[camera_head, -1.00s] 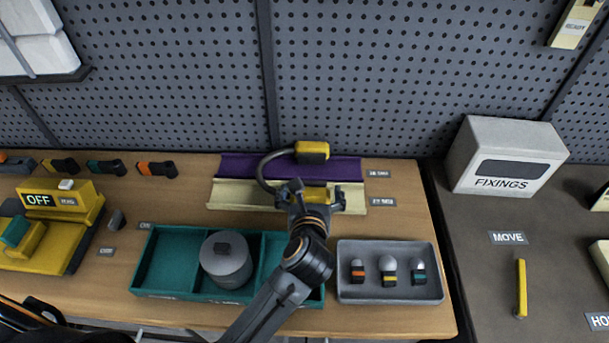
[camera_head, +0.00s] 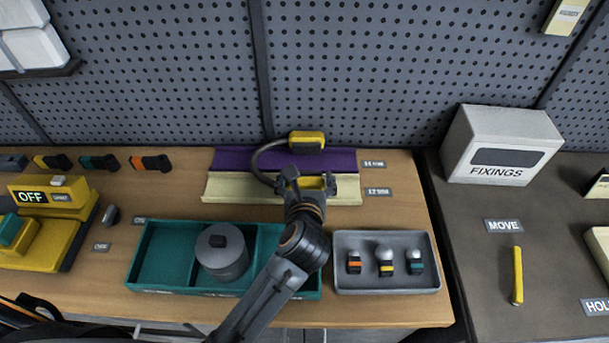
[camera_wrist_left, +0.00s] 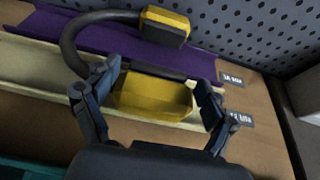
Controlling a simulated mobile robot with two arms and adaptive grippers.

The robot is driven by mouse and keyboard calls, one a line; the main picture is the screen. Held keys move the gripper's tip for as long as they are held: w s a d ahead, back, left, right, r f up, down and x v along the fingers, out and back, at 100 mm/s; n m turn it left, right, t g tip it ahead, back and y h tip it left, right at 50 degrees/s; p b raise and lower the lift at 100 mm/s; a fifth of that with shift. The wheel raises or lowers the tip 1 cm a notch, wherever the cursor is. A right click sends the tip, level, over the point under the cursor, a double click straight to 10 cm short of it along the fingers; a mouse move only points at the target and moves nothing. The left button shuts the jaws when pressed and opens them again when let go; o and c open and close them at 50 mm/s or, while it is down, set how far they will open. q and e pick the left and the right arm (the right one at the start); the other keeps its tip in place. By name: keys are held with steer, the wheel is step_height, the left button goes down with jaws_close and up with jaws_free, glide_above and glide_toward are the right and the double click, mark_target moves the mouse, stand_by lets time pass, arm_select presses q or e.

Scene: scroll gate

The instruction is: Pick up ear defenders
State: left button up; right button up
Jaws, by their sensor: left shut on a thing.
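The ear defenders have yellow and black cups joined by a dark curved band. The far cup (camera_head: 307,142) rests by the purple strip at the back of the bench. The near cup (camera_wrist_left: 155,97) sits over the cream strip, between the fingers of my left gripper (camera_head: 305,184). The left wrist view shows a finger on either side of this cup, and my left gripper (camera_wrist_left: 150,100) is shut on it. The band (camera_wrist_left: 72,40) arches to the left of the cups. My right gripper is not in view.
A purple channel (camera_head: 235,160) and a cream channel (camera_head: 235,188) lie below the pegboard. A teal tray (camera_head: 150,258) with a grey lidded pot (camera_head: 222,255) and a grey tray (camera_head: 388,284) with small knobs stand in front. A FIXINGS box (camera_head: 500,150) is at right.

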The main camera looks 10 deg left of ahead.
arm_select(q)
step_height(320, 180, up, 2)
steer(key=shift+r+b, duration=0.2)
steer(key=shift+b, duration=0.1)
steer(key=s+a+r, duration=0.1)
steer(key=r, duration=0.1)
steer(key=s+a+r, duration=0.1)
steer(key=r, duration=0.1)
steer(key=s+a+r, duration=0.1)
steer(key=s+r, duration=0.1)
steer(key=shift+a+r, duration=0.35)
steer(key=shift+a, duration=0.05)
steer(key=s+a+r+p, duration=0.1)
steer(key=s+a+p, duration=0.1)
steer(key=s+a+r+p, duration=0.1)
steer(key=s+a+p, duration=0.1)
steer(key=s+a+r+p, duration=0.1)
steer(key=s+p, duration=0.1)
steer(key=shift+s+a+r+p, duration=0.1)
steer(key=shift+a+r+p, duration=0.15)
steer(key=shift+a+p, duration=0.15)
